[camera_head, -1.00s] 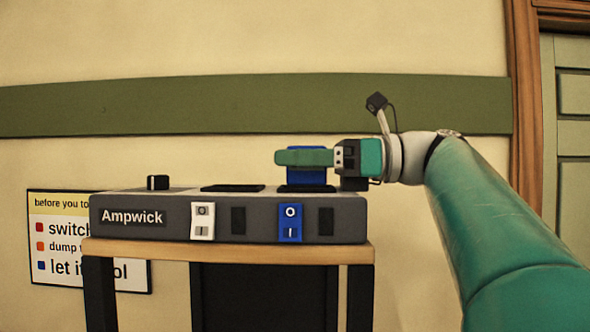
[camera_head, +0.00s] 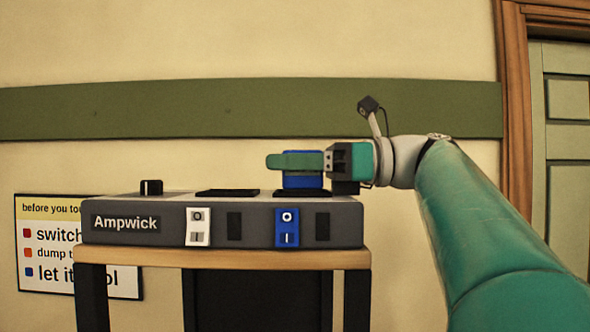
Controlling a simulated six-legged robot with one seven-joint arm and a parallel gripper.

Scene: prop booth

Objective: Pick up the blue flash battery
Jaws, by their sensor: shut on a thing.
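The blue flash battery (camera_head: 303,182) stands on the right dark pad (camera_head: 302,194) on top of the grey Ampwick charger (camera_head: 150,236). Its lower edge looks to be at the pad; I cannot tell whether a small gap exists. My gripper (camera_head: 295,162) reaches in from the right, level, and is shut on the battery. Its near green finger crosses the battery's front, leaving a blue strip above and a wider one below. The far finger is hidden. On the charger's front are a blue rocker switch (camera_head: 287,228) and a white one (camera_head: 198,227).
The charger sits on a wooden-topped stand (camera_head: 222,257) with dark legs. The left pad (camera_head: 228,193) is empty, and a black knob (camera_head: 151,187) stands at the left. A wall sign (camera_head: 60,208) is partly hidden behind the stand. A green door (camera_head: 567,170) is at right.

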